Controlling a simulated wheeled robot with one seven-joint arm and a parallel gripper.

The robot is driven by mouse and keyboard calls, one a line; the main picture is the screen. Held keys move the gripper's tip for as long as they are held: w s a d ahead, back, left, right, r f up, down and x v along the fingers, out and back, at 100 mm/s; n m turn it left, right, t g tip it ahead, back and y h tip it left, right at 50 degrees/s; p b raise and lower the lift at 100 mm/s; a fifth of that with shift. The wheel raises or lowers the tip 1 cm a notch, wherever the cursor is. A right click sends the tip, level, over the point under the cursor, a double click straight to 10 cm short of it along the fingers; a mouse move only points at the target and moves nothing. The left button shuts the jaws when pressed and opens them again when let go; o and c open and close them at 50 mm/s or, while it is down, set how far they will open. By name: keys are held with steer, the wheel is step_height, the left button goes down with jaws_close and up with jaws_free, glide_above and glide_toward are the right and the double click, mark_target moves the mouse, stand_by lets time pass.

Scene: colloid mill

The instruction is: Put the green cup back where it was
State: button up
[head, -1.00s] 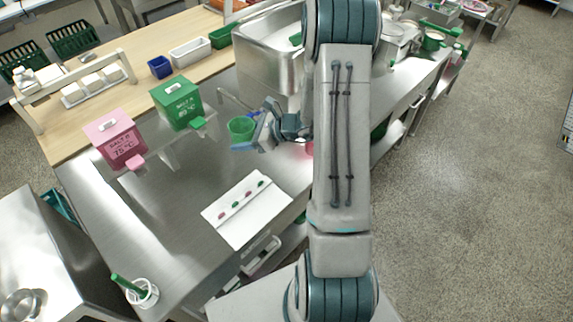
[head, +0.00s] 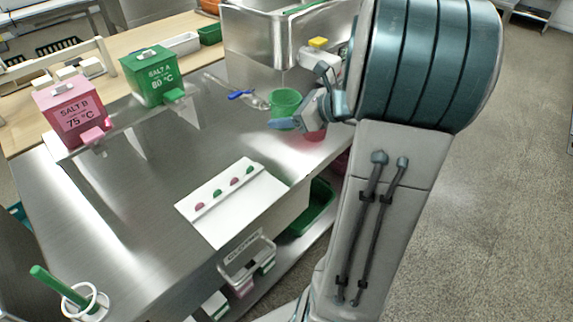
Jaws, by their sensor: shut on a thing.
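The green cup (head: 285,101) is upright, right of the middle of the steel bench (head: 150,160). My gripper (head: 287,117) is shut on it, with a blue-grey finger across the cup's lower front. The cup's base is partly hidden by the finger, so I cannot tell whether it touches the bench. A pink cup (head: 316,135) stands just right of my gripper, partly hidden by it.
A white card (head: 222,205) with coloured marks lies in front. A blue-handled tool (head: 242,95) lies left of the cup. A steel basin (head: 265,35) is behind.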

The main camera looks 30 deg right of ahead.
mark_target(287, 155)
step_height(287, 155, down, 10)
steer(key=shift+s+b, duration=0.1)
steer(key=shift+b, duration=1.1)
steer(key=shift+f, duration=0.1)
steer(key=shift+f, duration=0.15)
steer(key=o, duration=1)
steer(key=shift+r, duration=0.2)
steer(key=shift+s+d+r, duration=0.1)
steer(key=shift+d+r, duration=0.05)
steer(key=shift+r, duration=0.05)
steer(key=p+v, duration=0.1)
steer(key=v, duration=1)
steer(key=shift+s+p, duration=0.3)
steer(key=shift+p, duration=0.1)
steer(key=shift+d+r, duration=0.1)
